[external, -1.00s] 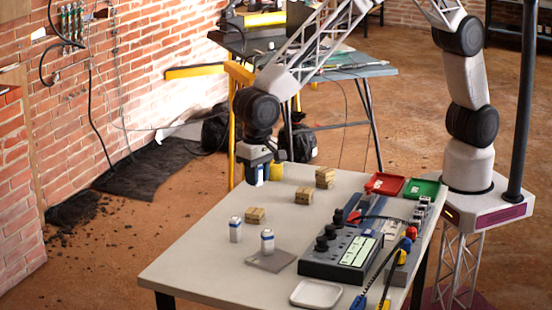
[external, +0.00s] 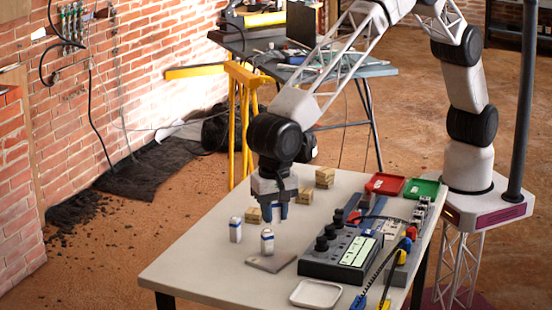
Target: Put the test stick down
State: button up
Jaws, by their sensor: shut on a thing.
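The test stick is between the fingers, mostly hidden and too small to make out clearly. The gripper is above and just behind two upright white cylinders with blue bands, one on the left (external: 235,229) and one on the right (external: 267,242). The right cylinder stands at the back of a flat grey plate (external: 271,263). I cannot tell how far the fingertips are above the tabletop (external: 205,265).
Small wooden blocks stand behind the gripper, one (external: 304,195) close on its right and one (external: 325,177) farther back. A dark control box (external: 340,255) with knobs is to the right. A red tray (external: 385,184), a green tray (external: 422,188) and a white dish (external: 316,294) lie around it.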

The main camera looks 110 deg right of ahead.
jog(key=shift+f, duration=0.1)
send_over(274, 262)
jog(key=shift+f, duration=3.05)
jog(key=shift+s+f, duration=0.1)
jog(key=shift+f, duration=1.75)
jog(key=shift+f, duration=0.15)
jog(key=o, duration=0.9)
jog(key=shift+r, duration=6.15)
